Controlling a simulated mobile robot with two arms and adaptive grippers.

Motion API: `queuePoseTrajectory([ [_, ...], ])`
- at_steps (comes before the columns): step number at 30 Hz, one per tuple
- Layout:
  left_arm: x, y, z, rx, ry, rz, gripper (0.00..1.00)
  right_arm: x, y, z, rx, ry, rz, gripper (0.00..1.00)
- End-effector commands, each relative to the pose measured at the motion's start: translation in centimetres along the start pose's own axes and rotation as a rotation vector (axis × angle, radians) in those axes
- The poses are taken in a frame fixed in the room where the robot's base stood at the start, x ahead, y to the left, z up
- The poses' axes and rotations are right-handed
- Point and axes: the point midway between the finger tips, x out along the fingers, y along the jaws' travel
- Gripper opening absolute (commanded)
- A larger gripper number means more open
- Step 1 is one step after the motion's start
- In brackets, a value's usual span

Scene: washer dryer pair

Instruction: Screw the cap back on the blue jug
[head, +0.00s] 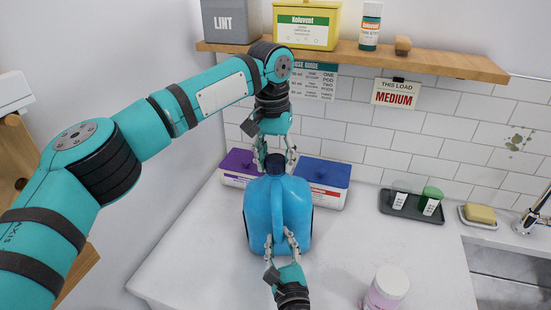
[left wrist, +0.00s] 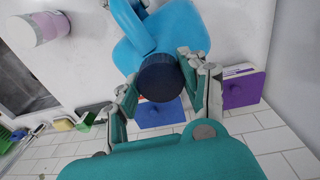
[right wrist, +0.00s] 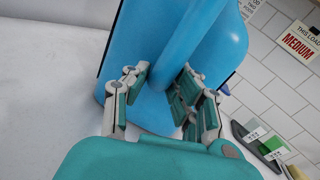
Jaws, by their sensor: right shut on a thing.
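The blue jug (head: 262,212) stands upright on the white counter, and its body also shows in the left wrist view (left wrist: 185,30) and the right wrist view (right wrist: 215,55). The dark blue cap (left wrist: 160,78) is at the top of the jug; in the head view the cap (head: 275,163) looks in line with the neck. I cannot tell how tightly it sits. My left gripper (head: 274,158) is over the jug's top, its open fingers on either side of the cap. My right gripper (right wrist: 165,92) is shut on the jug's handle (right wrist: 177,50), low at the jug's near side.
A purple-lidded box (head: 238,162) and a blue-lidded box (head: 323,172) stand behind the jug. A white-lidded jar (head: 388,285) is at the front right. A dark tray (head: 410,207) holds two small containers. A soap dish (head: 478,217) and sink are farther right. A wooden shelf (head: 440,65) hangs above.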

Motion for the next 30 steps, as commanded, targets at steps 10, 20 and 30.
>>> queuePoseTrajectory([
  [10,0.0,0.0,0.0,0.007,0.001,-0.001,0.04,0.0,0.0,0.0,0.0,0.0,0.0,0.0],
  [20,0.0,0.0,0.0,0.007,0.001,-0.001,0.69,0.0,0.0,0.0,-0.001,0.0,0.0,0.0],
  [30,-1.0,0.0,-0.1,0.007,0.002,-0.001,0.69,0.0,0.0,0.0,-0.001,0.0,0.0,0.0],
])
